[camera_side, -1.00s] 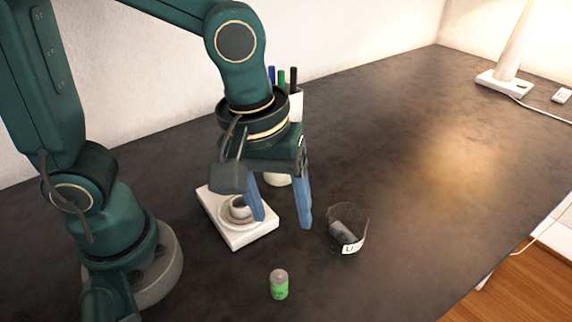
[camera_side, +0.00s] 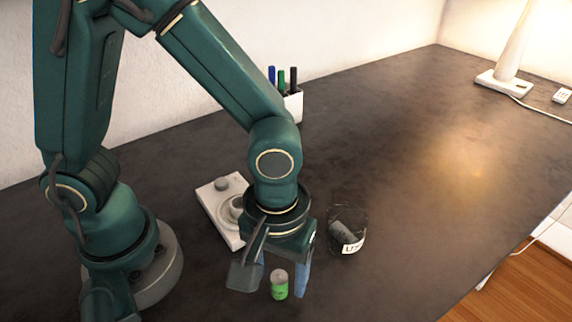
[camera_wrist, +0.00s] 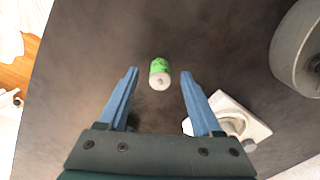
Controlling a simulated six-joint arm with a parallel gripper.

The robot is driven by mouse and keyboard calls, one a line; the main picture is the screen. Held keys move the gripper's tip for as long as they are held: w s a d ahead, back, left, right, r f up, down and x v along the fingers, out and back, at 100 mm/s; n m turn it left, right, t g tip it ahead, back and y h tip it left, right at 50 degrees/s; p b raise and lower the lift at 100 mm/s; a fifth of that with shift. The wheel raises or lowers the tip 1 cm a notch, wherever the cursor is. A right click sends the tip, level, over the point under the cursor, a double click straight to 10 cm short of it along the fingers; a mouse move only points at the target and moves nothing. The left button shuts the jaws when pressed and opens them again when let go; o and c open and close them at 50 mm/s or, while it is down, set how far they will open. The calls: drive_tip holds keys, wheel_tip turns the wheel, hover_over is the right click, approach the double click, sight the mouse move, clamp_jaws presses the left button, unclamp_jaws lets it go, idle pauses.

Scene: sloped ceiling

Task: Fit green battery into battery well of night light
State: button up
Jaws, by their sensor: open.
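In the wrist view the battery (camera_wrist: 160,73) lies beyond and between the two blue fingertips. My gripper (camera_side: 281,284) is open and empty, its fingers spread on either side of the battery and apart from it in the wrist view (camera_wrist: 158,74). The night light (camera_side: 217,208) is a white flat base with a round part and a grey knob, behind my gripper. It also shows in the wrist view (camera_wrist: 253,127). Its well is partly hidden by my arm.
A dark cup (camera_side: 361,232) with a white label and a grey cylinder inside stands right of my gripper. A white pen holder (camera_side: 293,106) with several pens stands at the back. A lamp (camera_side: 504,82) stands far right.

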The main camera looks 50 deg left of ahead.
clamp_jaws()
drive_tip(key=shift+r, duration=0.1)
